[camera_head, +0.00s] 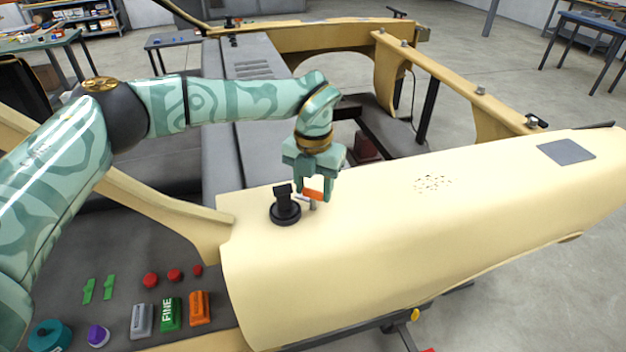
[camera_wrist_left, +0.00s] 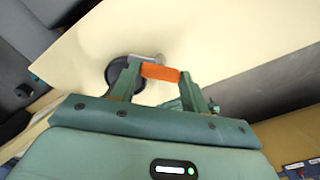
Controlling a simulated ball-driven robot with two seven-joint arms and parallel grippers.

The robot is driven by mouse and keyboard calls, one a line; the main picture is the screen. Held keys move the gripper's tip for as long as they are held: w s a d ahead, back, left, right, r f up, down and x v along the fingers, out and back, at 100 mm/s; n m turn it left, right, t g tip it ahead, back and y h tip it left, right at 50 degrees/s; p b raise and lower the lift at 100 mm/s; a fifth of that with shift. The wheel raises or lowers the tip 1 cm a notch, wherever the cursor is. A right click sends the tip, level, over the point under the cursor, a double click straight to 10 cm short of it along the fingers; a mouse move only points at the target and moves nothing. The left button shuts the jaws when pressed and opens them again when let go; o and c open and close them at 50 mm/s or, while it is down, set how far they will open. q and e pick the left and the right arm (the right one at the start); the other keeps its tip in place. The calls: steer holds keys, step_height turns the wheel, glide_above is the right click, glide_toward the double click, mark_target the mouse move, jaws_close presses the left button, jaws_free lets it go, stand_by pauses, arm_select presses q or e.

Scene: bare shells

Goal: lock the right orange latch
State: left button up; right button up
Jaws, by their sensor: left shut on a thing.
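An orange latch (camera_head: 313,194) with a small metal post sits on the cream shell near its left end. In the left wrist view the orange latch (camera_wrist_left: 160,72) lies across between my fingers, beside a silver pin. My left gripper (camera_head: 313,197) reaches down from above and is shut on the orange latch. The fingers hide part of the latch, so I cannot tell whether it is locked. My right gripper is not in view.
A black knob (camera_head: 285,206) on a round base stands just left of the latch. Coloured buttons and switches (camera_head: 171,314) line the dark panel at lower left.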

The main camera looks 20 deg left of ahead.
arm_select(q)
steer(key=n+p, duration=0.1)
steer(key=n, duration=0.3)
steer(key=shift+r+n+p, duration=0.2)
steer(key=shift+n+p, duration=0.1)
steer(key=shift+p, duration=0.05)
steer(key=shift+w+n+p, duration=0.1)
steer(key=shift+n+p, duration=0.5)
steer(key=shift+n, duration=1.4)
steer(key=shift+f, duration=0.1)
steer(key=o, duration=1)
steer(key=shift+f, duration=0.1)
